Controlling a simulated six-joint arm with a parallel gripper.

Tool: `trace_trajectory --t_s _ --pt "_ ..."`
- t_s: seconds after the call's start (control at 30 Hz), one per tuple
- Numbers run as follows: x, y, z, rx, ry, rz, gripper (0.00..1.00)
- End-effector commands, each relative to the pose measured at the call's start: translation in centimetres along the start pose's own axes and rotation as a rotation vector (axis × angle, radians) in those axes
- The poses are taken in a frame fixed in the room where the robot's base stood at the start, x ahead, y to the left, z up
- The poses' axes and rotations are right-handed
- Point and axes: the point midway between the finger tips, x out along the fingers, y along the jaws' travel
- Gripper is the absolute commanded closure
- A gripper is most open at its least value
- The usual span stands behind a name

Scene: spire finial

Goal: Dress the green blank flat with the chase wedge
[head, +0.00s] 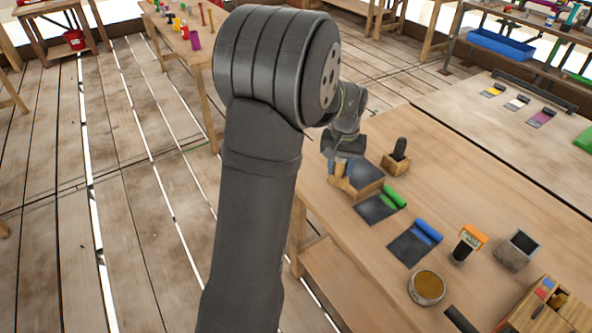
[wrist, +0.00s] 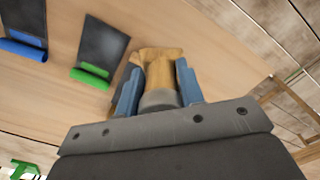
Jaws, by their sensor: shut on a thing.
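My gripper (wrist: 158,85) has its blue fingers shut on a tan wooden piece with a flared end, which I take to be the chase wedge (wrist: 161,55). In the head view my gripper (head: 345,165) is at the bench's left edge, partly hidden by my own arm. The green blank (head: 377,210) is a dark flat sheet with a green rolled strip along one edge. It lies on the bench just right of my gripper, and in the wrist view the green blank (wrist: 103,45) is left of the fingers, apart from them.
A wooden block with a dark top (head: 362,180) stands beside my gripper. A blue-edged blank (head: 407,249), a dark tool in a wooden holder (head: 398,152), a round tin (head: 427,288), an orange-topped tool (head: 470,240) and a grey box (head: 518,250) stand on the bench. Its far middle is clear.

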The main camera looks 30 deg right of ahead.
Motion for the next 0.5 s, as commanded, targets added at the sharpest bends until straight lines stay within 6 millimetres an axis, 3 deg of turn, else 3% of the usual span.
trace_trajectory --t_s 0.03,0.2,0.37,0.5 --pt "-0.8 2.1 0.2 0.034 0.003 0.0 0.97" --pt "-2.2 6.5 1.2 0.102 0.001 0.0 0.97" --pt "-2.8 8.3 1.7 0.129 0.001 0.0 0.97" --pt "-2.1 8.6 1.8 0.133 -0.001 -0.001 0.97"
